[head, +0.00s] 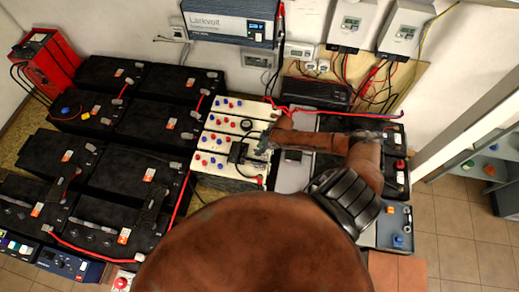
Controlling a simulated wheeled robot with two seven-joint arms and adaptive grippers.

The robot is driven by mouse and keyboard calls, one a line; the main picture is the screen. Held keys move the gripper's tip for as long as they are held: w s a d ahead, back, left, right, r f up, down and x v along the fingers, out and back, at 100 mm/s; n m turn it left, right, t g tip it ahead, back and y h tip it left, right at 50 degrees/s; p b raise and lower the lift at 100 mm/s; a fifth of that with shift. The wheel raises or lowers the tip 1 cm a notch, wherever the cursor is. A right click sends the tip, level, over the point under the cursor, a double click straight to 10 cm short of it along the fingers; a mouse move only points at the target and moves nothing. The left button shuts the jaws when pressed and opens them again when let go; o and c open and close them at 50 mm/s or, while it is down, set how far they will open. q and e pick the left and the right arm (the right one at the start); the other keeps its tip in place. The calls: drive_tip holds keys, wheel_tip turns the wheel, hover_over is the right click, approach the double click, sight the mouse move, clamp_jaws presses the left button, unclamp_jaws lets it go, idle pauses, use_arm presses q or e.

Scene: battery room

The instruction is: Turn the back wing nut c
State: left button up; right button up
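A block of cream-white batteries (213,142) with red and blue caps on top stands in the middle of the head view. Small dark fittings, one of them a round dark piece (246,125), sit on its right half. Which of these is the back wing nut c I cannot tell; they are too small. My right gripper (266,142) is at the right edge of the white block, close above it. Its fingers are small and dark here, and their gap cannot be made out. My arm hides part of the area to the right. My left gripper is not in view.
Large black batteries (165,127) fill the left, with red cables between them. A red box (48,62) stands at the back left. A Larkvolt unit (228,22) and two white wall boxes (405,30) hang behind. Tiled floor (455,215) is clear at right.

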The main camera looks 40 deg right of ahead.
drive_tip(key=v, duration=1.1)
drive_tip(key=shift+r, duration=0.4)
drive_tip(key=shift+f, duration=0.1)
